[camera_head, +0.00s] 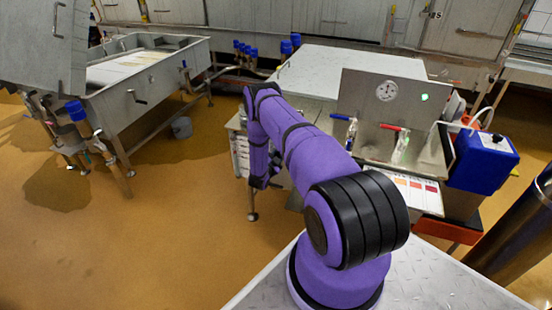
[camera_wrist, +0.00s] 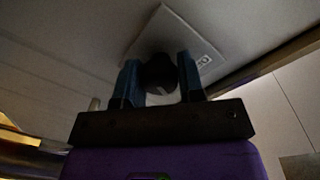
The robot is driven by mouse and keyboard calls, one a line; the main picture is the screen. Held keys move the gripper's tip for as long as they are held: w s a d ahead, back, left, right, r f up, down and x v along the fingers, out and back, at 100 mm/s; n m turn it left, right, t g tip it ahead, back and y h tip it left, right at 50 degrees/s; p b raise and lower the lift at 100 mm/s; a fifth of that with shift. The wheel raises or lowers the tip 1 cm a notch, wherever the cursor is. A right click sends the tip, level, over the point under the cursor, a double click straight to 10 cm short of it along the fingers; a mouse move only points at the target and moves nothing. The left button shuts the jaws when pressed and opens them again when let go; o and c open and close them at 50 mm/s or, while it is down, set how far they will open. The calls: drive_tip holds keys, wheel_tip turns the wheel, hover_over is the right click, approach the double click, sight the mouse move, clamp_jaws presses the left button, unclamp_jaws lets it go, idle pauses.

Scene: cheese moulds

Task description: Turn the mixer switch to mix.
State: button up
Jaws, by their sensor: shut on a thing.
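In the wrist view a round black switch knob (camera_wrist: 159,74) sits on a pale label plate (camera_wrist: 190,35) fixed to a grey metal panel. My gripper (camera_wrist: 160,80) is shut on the knob, with one blue finger on each side. A small dark mark shows on the plate to the right of the knob, too dim to read. The view is dark, so the knob's setting cannot be told. In the head view my purple arm reaches forward and to the left; the gripper and the switch are hidden there.
A steel vat (camera_head: 150,90) stands at the left. A steel panel with a round gauge (camera_head: 387,91) stands at the right, beside a blue box (camera_head: 484,160). A grey bucket (camera_head: 181,127) is on the floor. The brown floor (camera_head: 170,230) at left front is clear.

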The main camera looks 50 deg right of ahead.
drive_tip(key=shift+s+f+m, duration=0.1)
drive_tip(key=shift+m, duration=0.6)
drive_tip(key=o, duration=0.9)
drive_tip(key=v, duration=1)
drive_tip(key=shift+a, duration=0.4)
drive_tip(key=shift+s, duration=0.15)
